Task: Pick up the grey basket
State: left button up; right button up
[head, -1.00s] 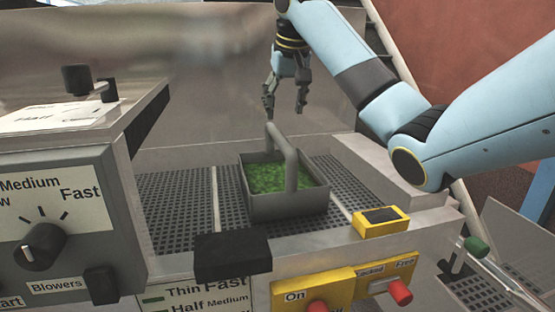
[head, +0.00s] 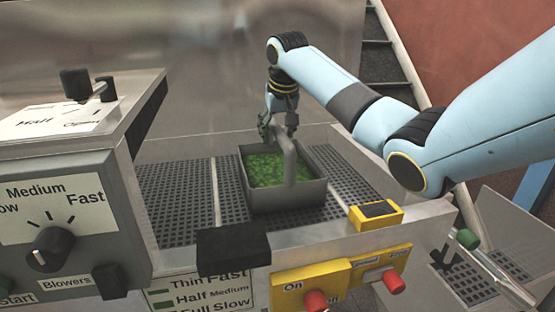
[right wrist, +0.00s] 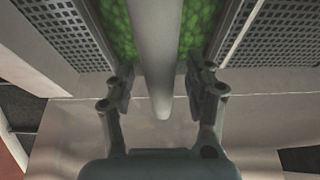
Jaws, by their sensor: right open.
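The grey basket (head: 290,195) stands on the perforated deck of the machine in the head view. In the right wrist view the handle (right wrist: 157,60) runs between the two open fingers of my right gripper (right wrist: 160,95), with a gap on each side. The green material shows on both sides of the handle. My left gripper is not in view.
A control panel with a dial (head: 52,249) stands at the left. A black block (head: 233,250) and a yellow box (head: 376,215) sit on the machine's front edge. Red buttons (head: 316,302) are below. The perforated deck (head: 180,200) left of the basket is clear.

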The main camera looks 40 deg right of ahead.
jog(key=c, duration=0.5)
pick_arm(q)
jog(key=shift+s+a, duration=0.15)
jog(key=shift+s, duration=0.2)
pick_arm(e)
grip_shut()
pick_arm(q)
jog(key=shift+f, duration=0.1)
pick_arm(e)
jog(key=shift+r, duration=0.2)
